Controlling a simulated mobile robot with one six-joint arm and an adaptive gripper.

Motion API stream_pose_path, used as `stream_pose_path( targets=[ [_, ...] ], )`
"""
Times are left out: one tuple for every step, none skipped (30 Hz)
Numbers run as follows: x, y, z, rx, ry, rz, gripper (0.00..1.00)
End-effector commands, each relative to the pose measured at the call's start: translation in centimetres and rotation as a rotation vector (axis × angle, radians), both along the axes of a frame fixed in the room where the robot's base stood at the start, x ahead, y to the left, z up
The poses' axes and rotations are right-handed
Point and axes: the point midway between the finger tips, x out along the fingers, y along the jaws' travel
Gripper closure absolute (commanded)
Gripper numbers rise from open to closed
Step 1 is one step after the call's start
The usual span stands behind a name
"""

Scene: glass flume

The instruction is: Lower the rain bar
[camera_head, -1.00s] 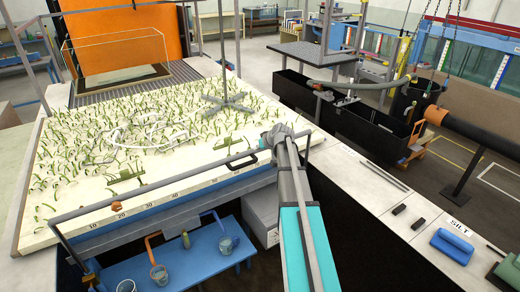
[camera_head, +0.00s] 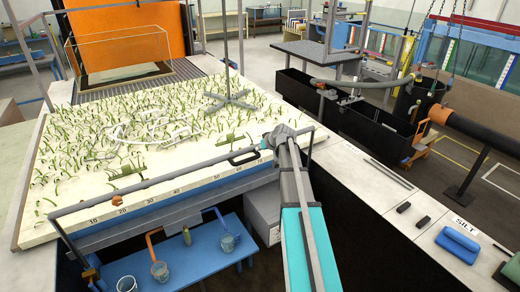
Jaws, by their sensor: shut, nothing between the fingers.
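A long thin grey bar (camera_head: 150,184), which I take to be the rain bar, runs along the near edge of the planted bed, on bent end arms. It carries a black handle (camera_head: 243,157) towards its right and a small orange piece (camera_head: 116,199) towards its left. My arm reaches up from the bottom of the view. My gripper (camera_head: 264,145) is shut and small in the picture, just right of the handle. I cannot tell whether it touches the handle or bar. The arm's wrist hides part of the bar's right end.
The cream bed (camera_head: 200,170) holds many green stems and a grey cross-shaped stand (camera_head: 230,98). A blue bench (camera_head: 195,262) with several cups is below. On the white ledge (camera_head: 365,185) at right lie grey rods, black blocks and a blue block (camera_head: 458,245).

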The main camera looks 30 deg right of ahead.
Motion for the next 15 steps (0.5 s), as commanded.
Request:
stream_pose_path(
  targets=[
    [0.0, 0.0, -0.3, 0.0, 0.0, 0.0, 1.0],
    [0.0, 0.0, -0.4, 0.0, 0.0, 0.0, 1.0],
    [0.0, 0.0, -0.6, 0.0, 0.0, 0.0, 1.0],
    [0.0, 0.0, -0.7, 0.0, 0.0, 0.0, 1.0],
    [0.0, 0.0, -1.0, 0.0, 0.0, 0.0, 1.0],
    [0.0, 0.0, -1.3, 0.0, 0.0, 0.0, 1.0],
    [0.0, 0.0, -1.5, 0.0, 0.0, 0.0, 1.0],
    [0.0, 0.0, -1.8, 0.0, 0.0, 0.0, 1.0],
    [0.0, 0.0, -2.2, 0.0, 0.001, 0.0, 1.0],
    [0.0, 0.0, -2.5, 0.0, 0.001, 0.0, 1.0],
    [0.0, 0.0, -2.9, 0.0, 0.001, 0.0, 1.0],
    [0.0, 0.0, -3.4, 0.0, 0.001, 0.0, 1.0],
    [0.0, 0.0, -3.8, 0.0, 0.001, 0.0, 1.0],
    [0.0, 0.0, -4.2, 0.0, 0.001, 0.0, 1.0],
    [0.0, 0.0, -4.7, 0.0, 0.001, 0.0, 1.0]
  ],
)
